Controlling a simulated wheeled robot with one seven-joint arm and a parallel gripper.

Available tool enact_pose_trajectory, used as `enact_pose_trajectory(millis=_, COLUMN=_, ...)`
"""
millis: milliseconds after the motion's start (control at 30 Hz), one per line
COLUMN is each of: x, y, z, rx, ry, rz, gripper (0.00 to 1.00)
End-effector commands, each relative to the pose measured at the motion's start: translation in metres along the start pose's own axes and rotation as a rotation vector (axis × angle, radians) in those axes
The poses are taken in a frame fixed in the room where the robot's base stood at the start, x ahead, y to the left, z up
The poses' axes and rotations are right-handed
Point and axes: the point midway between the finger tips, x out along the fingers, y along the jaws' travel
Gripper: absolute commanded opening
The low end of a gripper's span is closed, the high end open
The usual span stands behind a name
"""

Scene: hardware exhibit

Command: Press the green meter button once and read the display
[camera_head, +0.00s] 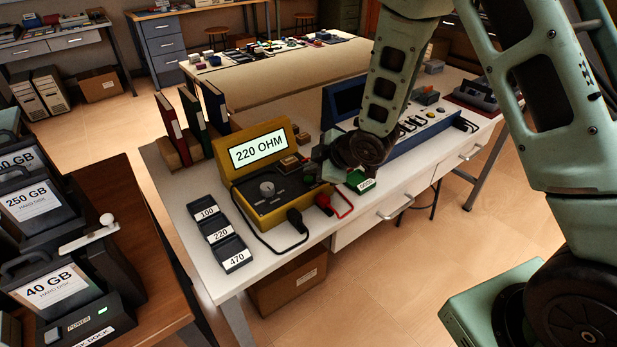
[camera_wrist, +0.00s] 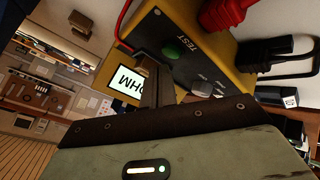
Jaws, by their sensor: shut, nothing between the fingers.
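The yellow meter (camera_head: 242,176) stands on the white bench, and its lit display (camera_head: 258,150) reads "220 OHM". In the wrist view the display (camera_wrist: 127,79) shows partly, turned on its side, with "OHM" legible. The round green button (camera_wrist: 172,53) is on the meter's panel beside the word "TEST". My gripper (camera_wrist: 147,58) is shut and empty, its fingertips near the button and to its left in the wrist view; I cannot tell whether they touch the meter. In the head view the green button cannot be made out near my wrist.
Red plug (camera_head: 324,201) and black plug (camera_head: 297,220) with leads sit at the meter's front. Blocks labelled 100, 220 and 470 (camera_head: 232,253) lie left of it. Binders (camera_head: 191,120) stand behind. A blue console (camera_head: 425,128) is to the right. Hard disks stand on the left table.

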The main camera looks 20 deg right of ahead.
Motion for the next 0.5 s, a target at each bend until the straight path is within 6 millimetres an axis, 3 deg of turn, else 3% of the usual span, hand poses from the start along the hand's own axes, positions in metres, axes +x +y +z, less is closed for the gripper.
enact_pose_trajectory(millis=500, x=-0.032, y=0.024, z=-0.024, rx=0.0, ry=0.001, rz=0.001, gripper=0.0)
